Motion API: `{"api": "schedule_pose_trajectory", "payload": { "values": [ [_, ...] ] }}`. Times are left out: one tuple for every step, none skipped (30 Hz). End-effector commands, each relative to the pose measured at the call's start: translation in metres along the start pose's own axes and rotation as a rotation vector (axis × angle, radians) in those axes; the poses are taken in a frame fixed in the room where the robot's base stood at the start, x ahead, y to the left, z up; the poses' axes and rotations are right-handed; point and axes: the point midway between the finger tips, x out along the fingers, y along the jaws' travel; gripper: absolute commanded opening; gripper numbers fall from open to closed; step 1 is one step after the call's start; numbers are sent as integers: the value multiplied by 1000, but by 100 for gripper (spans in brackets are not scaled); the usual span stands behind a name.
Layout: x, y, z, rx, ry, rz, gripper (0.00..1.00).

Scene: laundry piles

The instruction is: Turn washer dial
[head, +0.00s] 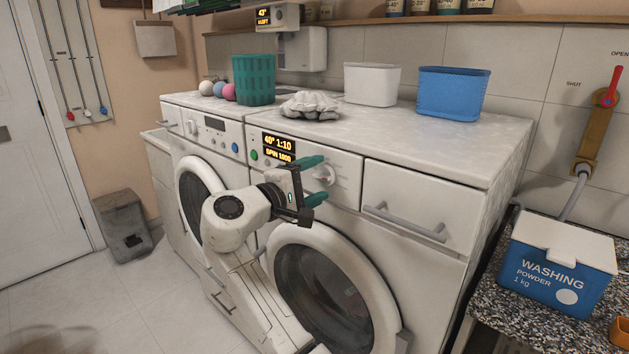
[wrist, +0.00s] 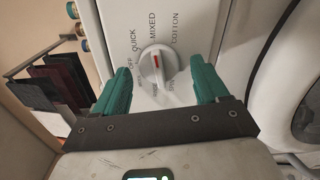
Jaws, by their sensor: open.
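The washer dial (head: 323,175) is a round white knob on the front panel of the right-hand machine (head: 350,163). In the wrist view the dial (wrist: 157,66) has a red mark on its upper part, pointing up towards the MIXED label (wrist: 152,26). QUICK is to its left and COTTON to its right; smaller labels below are hard to read. My gripper (head: 316,182) is open with green fingers, in front of the panel. The dial appears between the fingers, with a gap on each side; no contact shows. A lit display (head: 278,147) reads 40° 1:10, SPIN 1000.
A second machine (head: 205,135) stands to the left. On top are a green basket (head: 254,80), pale cloth (head: 310,105), a white bin (head: 372,84) and a blue bin (head: 453,93). A drawer handle (head: 405,222) juts out right of the dial.

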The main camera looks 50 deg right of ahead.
Motion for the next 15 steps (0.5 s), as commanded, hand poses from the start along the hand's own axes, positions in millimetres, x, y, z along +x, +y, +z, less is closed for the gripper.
{"api": "schedule_pose_trajectory", "payload": {
  "values": [
    [-5,0,-1,0,2,1,73],
    [-8,0,-1,0,3,1,73],
    [-13,0,-1,0,3,1,73],
    [-18,0,-1,0,4,2,73],
    [-23,0,-1,0,4,2,73],
    [-31,0,-1,0,5,2,73],
    [-37,0,-1,0,5,3,73],
    [-43,0,-1,0,4,2,73],
    [-51,0,-1,0,4,2,73],
    [-57,0,-1,0,5,2,73],
    [-63,0,-1,0,4,1,73],
    [-70,0,-1,0,4,1,73],
    [-75,0,-1,0,5,1,73],
    [-80,0,-1,0,4,1,73],
    [-86,0,-1,0,3,1,73]
  ]
}}
